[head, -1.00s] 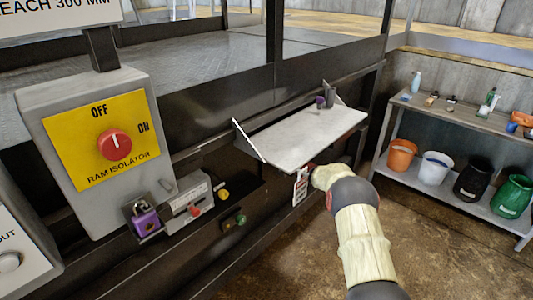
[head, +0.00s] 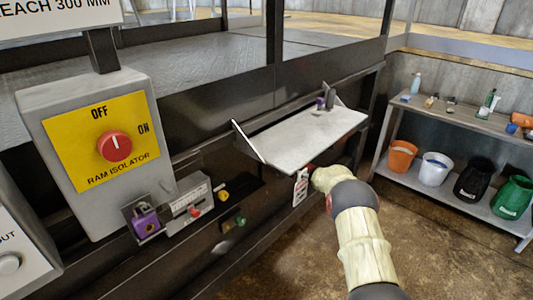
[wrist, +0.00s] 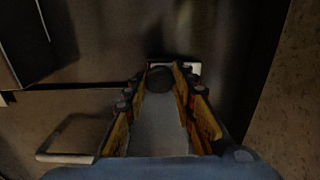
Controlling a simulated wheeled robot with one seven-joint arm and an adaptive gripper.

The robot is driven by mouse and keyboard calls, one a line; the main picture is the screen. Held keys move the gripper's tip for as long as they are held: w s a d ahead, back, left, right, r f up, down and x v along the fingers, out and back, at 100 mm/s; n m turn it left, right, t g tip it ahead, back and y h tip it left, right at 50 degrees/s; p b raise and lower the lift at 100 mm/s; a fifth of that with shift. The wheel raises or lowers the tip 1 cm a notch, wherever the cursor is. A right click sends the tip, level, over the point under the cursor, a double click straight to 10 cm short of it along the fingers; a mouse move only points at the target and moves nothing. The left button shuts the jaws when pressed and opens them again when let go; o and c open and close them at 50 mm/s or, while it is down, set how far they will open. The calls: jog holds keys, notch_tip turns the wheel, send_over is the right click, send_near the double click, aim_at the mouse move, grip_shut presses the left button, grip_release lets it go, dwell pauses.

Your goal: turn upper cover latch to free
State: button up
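My gripper (wrist: 160,80) shows in the wrist view, its two yellow-padded fingers standing apart on either side of a dark round knob (wrist: 160,78). The knob sits at the fingertips and nearly fills the gap; whether the pads touch it is too dark to tell. A pale plate edge (wrist: 194,68) shows behind the knob. I cannot tell for sure that this knob is the upper cover latch. In the head view my arm reaches to the machine front just below the pale flap (head: 310,136); my gripper is hidden there. A white and red tag (head: 300,187) hangs beside it.
A purple piece (head: 320,103) stands on the flap's far end. A shelf bench (head: 455,118) with several buckets stands at right. Brown floor lies open below.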

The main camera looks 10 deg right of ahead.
jog(key=o, duration=0.5)
jog(key=shift+c, duration=0.2)
jog(key=v, duration=1.2)
jog(key=shift+f, duration=0.1)
